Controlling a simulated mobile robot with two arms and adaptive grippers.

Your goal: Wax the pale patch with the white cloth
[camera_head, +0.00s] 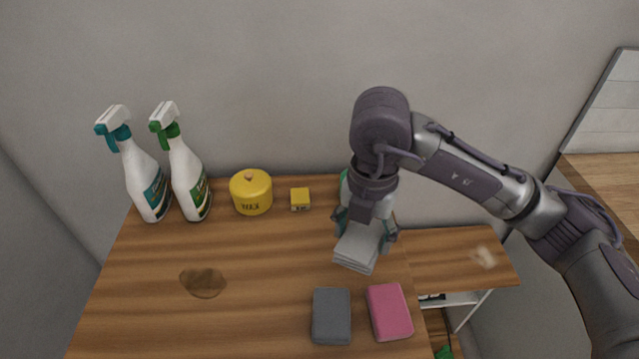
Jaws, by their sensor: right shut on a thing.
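My right gripper (366,236) is shut on the white cloth (357,250), a folded stack of pale layers. It holds the cloth over the right part of the wooden counter (255,315), behind the grey and pink blocks; I cannot tell whether the cloth touches the wood. The pale patch (484,257) is a small whitish mark on the lower wooden surface (440,262) at the right. The gripper and cloth are to the left of it. A yellow wax tin (251,194) with a knobbed lid stands at the back of the counter. My left gripper is not in view.
Two spray bottles, one teal-topped (146,180) and one green-topped (187,175), stand at the back left. A small yellow box (300,199) is beside the tin. A brown stain (202,282) lies at left. A grey block (331,316) and a pink block (389,312) lie in front.

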